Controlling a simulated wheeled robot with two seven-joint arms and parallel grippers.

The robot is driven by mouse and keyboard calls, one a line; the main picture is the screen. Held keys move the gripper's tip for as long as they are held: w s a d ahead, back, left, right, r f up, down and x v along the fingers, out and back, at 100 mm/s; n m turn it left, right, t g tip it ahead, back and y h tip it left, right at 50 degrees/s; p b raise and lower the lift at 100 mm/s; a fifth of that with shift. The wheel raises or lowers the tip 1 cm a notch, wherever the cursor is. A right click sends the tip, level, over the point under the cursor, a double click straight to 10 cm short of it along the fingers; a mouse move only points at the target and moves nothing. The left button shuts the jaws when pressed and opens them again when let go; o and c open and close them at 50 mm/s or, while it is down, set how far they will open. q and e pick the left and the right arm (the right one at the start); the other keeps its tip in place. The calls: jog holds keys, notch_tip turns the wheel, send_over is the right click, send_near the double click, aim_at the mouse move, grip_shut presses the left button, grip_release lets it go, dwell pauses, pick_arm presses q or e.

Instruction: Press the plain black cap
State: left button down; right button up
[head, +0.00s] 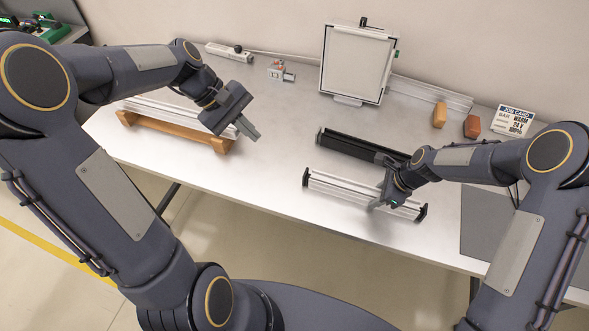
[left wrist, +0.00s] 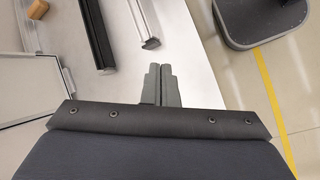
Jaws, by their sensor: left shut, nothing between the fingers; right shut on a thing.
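A silver bar (head: 340,187) lies near the front edge of the table. It has a black cap (head: 305,177) on its left end and another black cap (head: 421,212) on its right end. A black bar (head: 360,148) lies parallel behind it. My right gripper (head: 380,203) is shut on the silver bar towards its right end; the fingers partly hide it. My left gripper (head: 251,133) is shut and empty above the table, left of both bars. Its closed fingers show in the left wrist view (left wrist: 160,72), where the silver bar (left wrist: 144,18) and black bar (left wrist: 97,35) end beyond them.
A silver rail (head: 160,108) rests on a wooden stand (head: 170,127) at the left. A framed white panel (head: 354,62) stands at the back. An orange block (head: 440,115), a red-brown block (head: 472,127) and a job card (head: 513,121) are at the back right. The middle table is clear.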

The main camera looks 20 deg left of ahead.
aim_at(305, 177)
pick_arm(q)
jog(key=w+a+f+n+h, duration=0.1)
jog(key=w+f+n, duration=0.2)
jog(key=f, duration=0.4)
jog(key=w+a+f+n+g+h, duration=0.1)
jog(key=w+a+f+n, duration=0.1)
jog(key=w+f, duration=0.3)
notch_tip(305, 177, down, 3)
jog(key=shift+a+f+n+g, duration=0.2)
jog(key=shift+n+g, duration=0.1)
jog(key=shift+n, duration=0.3)
jog(key=shift+w+d, duration=0.1)
jog(key=x, duration=1)
jog(key=shift+d+r, duration=0.1)
jog(key=shift+r, duration=0.05)
jog(key=d, duration=0.3)
jog(key=shift+d, duration=0.55)
